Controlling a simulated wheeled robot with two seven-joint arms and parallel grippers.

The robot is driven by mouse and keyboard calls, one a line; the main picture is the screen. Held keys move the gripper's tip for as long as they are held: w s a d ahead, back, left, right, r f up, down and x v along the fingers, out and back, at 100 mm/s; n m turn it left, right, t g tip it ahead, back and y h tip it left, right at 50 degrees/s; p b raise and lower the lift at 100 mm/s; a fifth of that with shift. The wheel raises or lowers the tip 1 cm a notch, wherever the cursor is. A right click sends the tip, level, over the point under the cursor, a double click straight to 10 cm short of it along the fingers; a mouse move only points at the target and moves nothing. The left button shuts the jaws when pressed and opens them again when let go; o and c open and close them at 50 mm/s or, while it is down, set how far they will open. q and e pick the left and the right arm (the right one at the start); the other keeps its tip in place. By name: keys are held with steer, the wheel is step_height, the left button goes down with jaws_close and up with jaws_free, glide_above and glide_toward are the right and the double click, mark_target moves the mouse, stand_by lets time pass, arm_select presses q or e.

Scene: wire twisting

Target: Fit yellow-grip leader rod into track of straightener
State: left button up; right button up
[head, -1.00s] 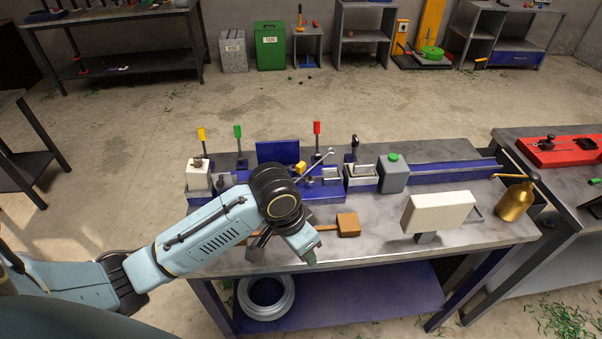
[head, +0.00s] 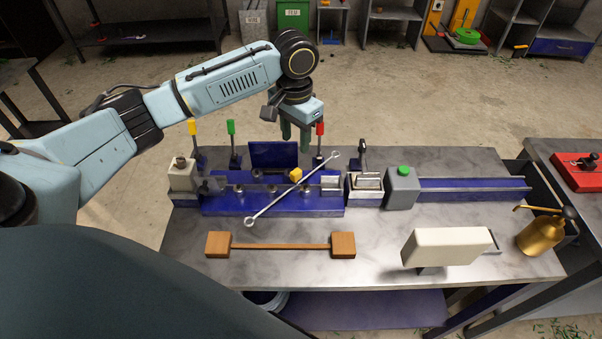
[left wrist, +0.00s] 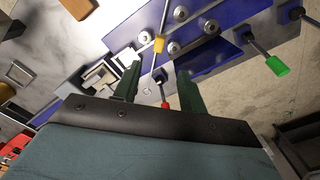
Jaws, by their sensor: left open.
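The leader rod (head: 265,208) is a thin metal rod with a ring at each end and a yellow grip (head: 295,174) near its middle. It lies diagonally across the blue straightener (head: 225,208), crossing over the row of rollers rather than along it. The yellow grip also shows in the left wrist view (left wrist: 159,44). My left gripper (head: 295,133) is open and empty, fingers pointing down, above the far side of the straightener. In the left wrist view the rod's ringed end shows between the green fingers (left wrist: 158,78). My right gripper is out of view.
Yellow, green and red levers (head: 320,129) stand along the straightener's back edge, the red one close to my fingers. A grey block with a green cap (head: 403,187) stands right. A wooden cradle (head: 280,246), white panel (head: 446,247) and brass oil can (head: 541,236) stand in front.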

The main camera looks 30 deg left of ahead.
arm_select(q)
glide_above(296, 171)
step_height(296, 171, down, 5)
steer(key=shift+r, duration=0.2)
step_height(296, 171, down, 2)
step_height(296, 171, down, 4)
steer(key=shift+r+p, duration=0.25)
steer(key=shift+p, duration=0.05)
steer(key=shift+f, duration=0.15)
steer(key=shift+c, duration=0.4)
steer(key=c, duration=0.7)
jaws_close()
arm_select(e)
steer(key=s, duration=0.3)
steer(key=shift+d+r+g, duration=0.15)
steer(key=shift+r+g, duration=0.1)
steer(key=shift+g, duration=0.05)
